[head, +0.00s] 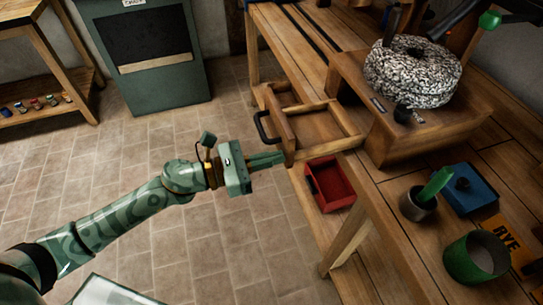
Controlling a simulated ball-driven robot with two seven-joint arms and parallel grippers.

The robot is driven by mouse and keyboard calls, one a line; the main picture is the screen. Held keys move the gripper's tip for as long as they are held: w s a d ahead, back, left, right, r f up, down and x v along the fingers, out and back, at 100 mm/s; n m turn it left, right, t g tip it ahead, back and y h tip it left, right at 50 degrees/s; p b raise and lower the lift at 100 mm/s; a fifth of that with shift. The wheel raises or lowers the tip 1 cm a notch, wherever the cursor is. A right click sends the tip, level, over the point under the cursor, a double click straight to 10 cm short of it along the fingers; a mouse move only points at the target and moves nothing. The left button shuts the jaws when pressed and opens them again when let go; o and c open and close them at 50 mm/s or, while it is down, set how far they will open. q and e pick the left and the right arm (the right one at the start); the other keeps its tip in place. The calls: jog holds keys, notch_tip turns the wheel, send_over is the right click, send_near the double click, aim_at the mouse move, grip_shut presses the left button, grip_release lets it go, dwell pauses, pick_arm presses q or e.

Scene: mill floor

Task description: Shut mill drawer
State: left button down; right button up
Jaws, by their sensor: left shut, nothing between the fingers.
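The mill is a wooden box (412,132) with a speckled round millstone (412,76) on top, standing on the workbench. Its wooden drawer (322,127) is pulled out to the left, and its inside shows as empty. A dark curved handle (264,127) sits on the drawer's front panel. My left gripper (283,158) is shut and empty, with its fingertips at the near lower end of the drawer front. I cannot tell whether they touch it. My right gripper is not in view.
A red tray (330,184) lies just below the drawer. A grey cup with a green scoop (418,204), a blue box (470,187), a green pot (476,257) and a RYE sign (508,240) are at the right. A green oven (152,57) stands behind.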

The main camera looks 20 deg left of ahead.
pick_arm(q)
jog(key=shift+w+d, duration=0.1)
jog(key=shift+d, duration=0.05)
jog(key=shift+w+d, duration=0.1)
jog(key=shift+d, duration=0.1)
jog(key=b+x, duration=0.1)
jog(key=x, duration=1.6)
jog(key=shift+w+d, duration=0.35)
jog(key=shift+d, duration=0.1)
jog(key=shift+r, duration=0.3)
jog(key=shift+w, duration=0.1)
